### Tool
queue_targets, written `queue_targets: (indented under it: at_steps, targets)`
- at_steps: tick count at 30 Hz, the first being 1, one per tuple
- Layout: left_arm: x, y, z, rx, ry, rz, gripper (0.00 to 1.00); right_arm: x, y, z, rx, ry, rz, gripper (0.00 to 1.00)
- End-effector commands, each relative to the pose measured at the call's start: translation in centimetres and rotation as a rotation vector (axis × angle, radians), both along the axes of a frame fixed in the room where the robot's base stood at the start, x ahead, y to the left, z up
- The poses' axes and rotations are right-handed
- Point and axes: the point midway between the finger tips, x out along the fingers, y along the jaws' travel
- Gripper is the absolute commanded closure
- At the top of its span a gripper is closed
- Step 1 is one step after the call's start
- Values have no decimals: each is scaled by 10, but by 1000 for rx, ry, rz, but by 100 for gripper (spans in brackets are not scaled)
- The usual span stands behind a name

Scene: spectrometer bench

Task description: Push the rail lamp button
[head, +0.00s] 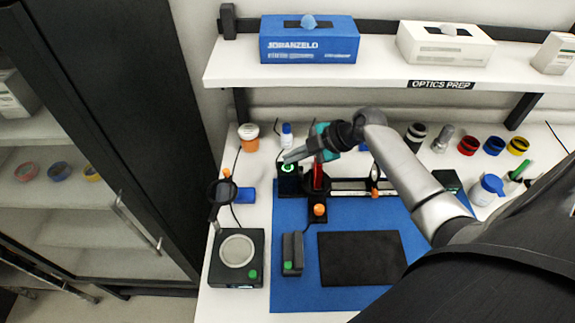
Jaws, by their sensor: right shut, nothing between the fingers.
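A small dark box with a green glowing ring (288,168) on its top stands at the left end of the optical rail (345,187); it looks like the rail lamp with its button. My right gripper (291,157) is shut and empty, reaching in from the right above the rail. Its fingertips appear just over the far side of the green ring; whether they touch it I cannot tell. A red upright part (318,176) stands on the rail right beside the box, under my gripper. My left gripper is not in view.
A magnifier on a stand (222,190), an orange jar (249,137) and a white bottle (287,136) stand nearby. A round-plate device (237,252), a grey box with green button (292,253) and a black pad (361,258) are in front. A shelf (375,79) hangs behind.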

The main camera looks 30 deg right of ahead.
Motion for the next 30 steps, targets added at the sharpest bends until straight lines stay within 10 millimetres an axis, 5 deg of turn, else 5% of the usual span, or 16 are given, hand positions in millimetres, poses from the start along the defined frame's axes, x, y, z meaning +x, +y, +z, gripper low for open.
queue_targets:
  at_steps: [30]
  targets:
    - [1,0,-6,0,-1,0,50,0,0,-6,0,0,0,100]
